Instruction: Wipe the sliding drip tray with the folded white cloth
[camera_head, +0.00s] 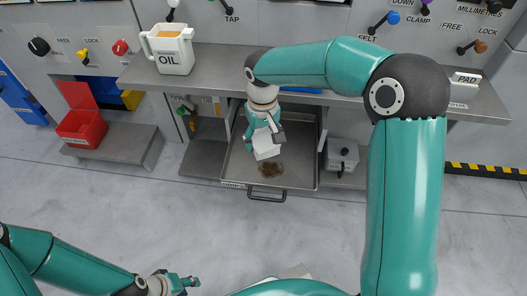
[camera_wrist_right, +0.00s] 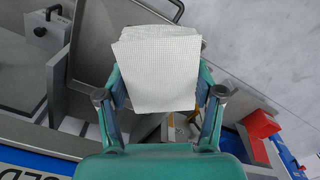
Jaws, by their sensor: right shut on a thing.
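The sliding drip tray (camera_head: 302,172) is pulled out below the bench, with its handle at the front. A dark brown stain (camera_head: 271,170) lies on its floor near the front middle. My right gripper (camera_head: 265,141) is over the tray, shut on the folded white cloth (camera_head: 267,152). The cloth is just behind the stain in the head view; I cannot tell whether it touches the tray floor. In the right wrist view the cloth (camera_wrist_right: 158,75) sits between the fingers and covers part of the tray (camera_wrist_right: 98,45). My left gripper (camera_head: 182,284) is low at the left, away from the tray; its jaw opening is unclear.
An oil jug (camera_head: 172,50) stands on the bench (camera_head: 225,65) at the left. A red open bin (camera_head: 82,127) is on a low shelf further left. A grey box with a knob (camera_head: 342,155) is right of the tray. The floor in front is clear.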

